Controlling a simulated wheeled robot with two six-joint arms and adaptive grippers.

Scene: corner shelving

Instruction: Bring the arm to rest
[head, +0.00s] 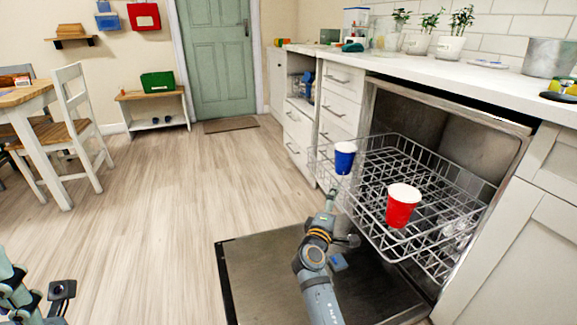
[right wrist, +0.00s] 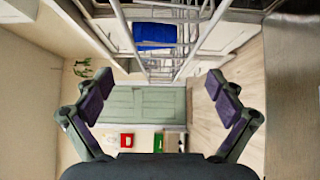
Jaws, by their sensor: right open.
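My right gripper (head: 334,190) is just in front of the dishwasher rack's left end, below a blue cup in the head view. In the right wrist view its two fingers (right wrist: 160,97) are spread wide with nothing between them. The blue cup (head: 345,159), white at the top, is at the rack's left end; it also shows beyond the fingers in the right wrist view (right wrist: 155,36). A red cup (head: 402,207) with a white top is on the rack further right. Part of my left arm shows at the lower left; its gripper fingers are out of the picture.
The dishwasher's wire rack (head: 375,165) is pulled out above its lowered door (head: 262,275). A white counter (head: 440,60) with plants runs along the right. A chair (head: 75,125) and table (head: 30,95) stand at the left. The middle floor is clear.

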